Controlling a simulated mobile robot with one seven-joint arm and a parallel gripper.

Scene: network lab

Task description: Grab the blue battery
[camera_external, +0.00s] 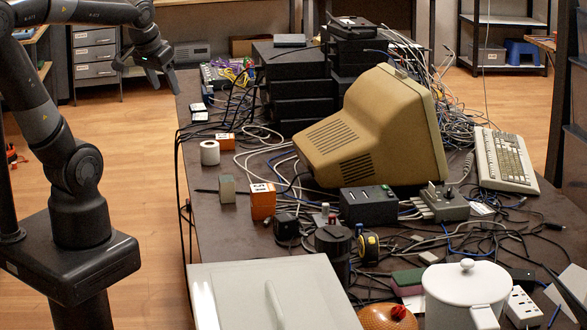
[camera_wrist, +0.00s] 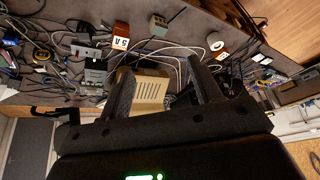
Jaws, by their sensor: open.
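I cannot pick out a blue battery for certain in either view; it may be small or hidden in the clutter on the dark table (camera_external: 222,245). My gripper (camera_external: 146,76) hangs at the upper left in the external view, near the table's far left corner and apart from the things on it. In the wrist view my gripper (camera_wrist: 162,66) has its two dark fingers spread with a gap between them. Nothing is held. The beige monitor (camera_wrist: 150,91) shows beyond the fingers, not gripped.
The big beige monitor (camera_external: 375,125), black boxes (camera_external: 290,85), keyboard (camera_external: 505,158) and tangled cables crowd the table. Orange boxes (camera_external: 262,201), a white roll (camera_external: 209,153) and a white pot (camera_external: 466,290) also stand there.

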